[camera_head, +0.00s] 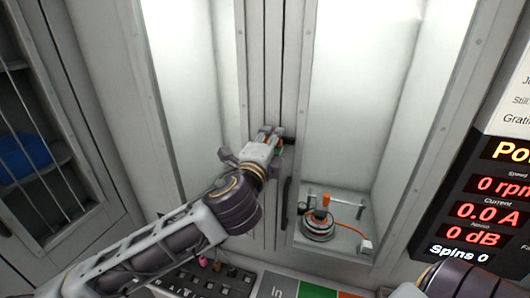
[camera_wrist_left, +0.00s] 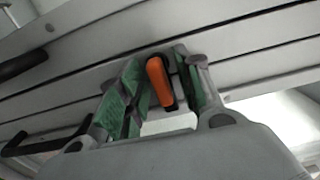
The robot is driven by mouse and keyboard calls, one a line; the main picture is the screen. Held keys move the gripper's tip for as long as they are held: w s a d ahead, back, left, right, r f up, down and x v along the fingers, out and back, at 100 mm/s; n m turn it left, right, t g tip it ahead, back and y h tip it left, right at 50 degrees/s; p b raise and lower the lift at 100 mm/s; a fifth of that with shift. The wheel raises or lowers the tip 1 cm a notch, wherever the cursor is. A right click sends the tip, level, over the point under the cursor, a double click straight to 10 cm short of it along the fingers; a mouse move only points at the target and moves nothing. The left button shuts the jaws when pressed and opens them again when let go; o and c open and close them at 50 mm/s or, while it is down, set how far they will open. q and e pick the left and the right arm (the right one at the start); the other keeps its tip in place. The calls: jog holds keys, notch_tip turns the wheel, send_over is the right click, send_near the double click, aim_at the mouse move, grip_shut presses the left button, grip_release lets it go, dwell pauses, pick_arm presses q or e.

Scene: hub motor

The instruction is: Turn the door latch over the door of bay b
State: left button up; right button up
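An orange latch lever (camera_wrist_left: 158,80) shows in the left wrist view, between the green-padded fingers of my left gripper (camera_wrist_left: 163,75). One finger is on each side of it. I cannot tell whether both pads touch it. In the head view the left gripper (camera_head: 270,134) reaches the grey frame strips between two bright bays. There it mostly hides the latch, and a short black piece (camera_head: 289,141) sticks out to its right. The bay lettering is not readable, so I cannot tell which is bay b. My right gripper is out of view.
Vertical black handles (camera_head: 285,203) stand on the frame below the gripper. The right bay holds a motor (camera_head: 318,224) with an orange top on a grey plate (camera_head: 338,241). A red-digit display panel (camera_head: 489,215) stands at the right. A barred compartment (camera_head: 40,140) is at the left.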

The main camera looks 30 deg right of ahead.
pick_arm(q)
jog(key=shift+s+a, duration=0.1)
jog(key=v, duration=1.1)
jog(key=shift+s+a, duration=0.2)
dwell(0.6)
